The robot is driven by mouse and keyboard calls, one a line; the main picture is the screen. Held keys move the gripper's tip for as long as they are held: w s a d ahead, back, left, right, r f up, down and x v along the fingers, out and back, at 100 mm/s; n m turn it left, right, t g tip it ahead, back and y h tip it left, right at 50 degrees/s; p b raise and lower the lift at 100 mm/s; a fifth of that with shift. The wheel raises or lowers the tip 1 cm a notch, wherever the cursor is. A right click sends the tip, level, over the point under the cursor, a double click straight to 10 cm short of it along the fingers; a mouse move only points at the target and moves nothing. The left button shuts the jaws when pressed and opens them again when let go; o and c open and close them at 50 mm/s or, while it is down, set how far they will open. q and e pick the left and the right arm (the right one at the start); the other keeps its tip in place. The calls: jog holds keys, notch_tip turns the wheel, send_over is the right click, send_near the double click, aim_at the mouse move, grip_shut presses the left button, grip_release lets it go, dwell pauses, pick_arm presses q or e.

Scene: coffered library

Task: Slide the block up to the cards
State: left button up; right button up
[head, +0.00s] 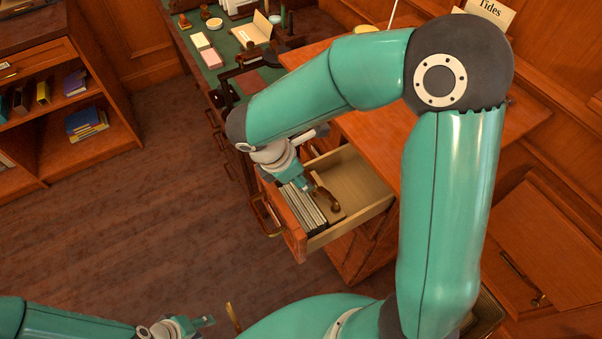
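The cards (303,209) stand as a row of pale upright sheets along the left side of the open drawer (349,219). A brown block (330,211) with a dark curved grip on top sits just right of the cards. At this size I cannot tell whether it touches them. My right gripper (305,182) reaches down into the drawer at the back of the cards, beside the block's grip. Its fingers are small and partly hidden, so I cannot tell whether they are closed on it. My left gripper (208,325) is open and empty at the bottom left, away from the drawer.
The drawer's front has a brass handle (264,215); its right part is bare. The wooden top (420,140) lies behind my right arm. A green desk surface (212,75) with papers is at the back. A bookshelf (60,150) stands left. Open floor (150,230) lies between.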

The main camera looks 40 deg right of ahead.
jog(key=o, duration=0.8)
jog(key=shift+r, duration=0.1)
jog(key=shift+w, duration=0.1)
jog(key=v, duration=1.2)
jog(key=shift+c, duration=0.2)
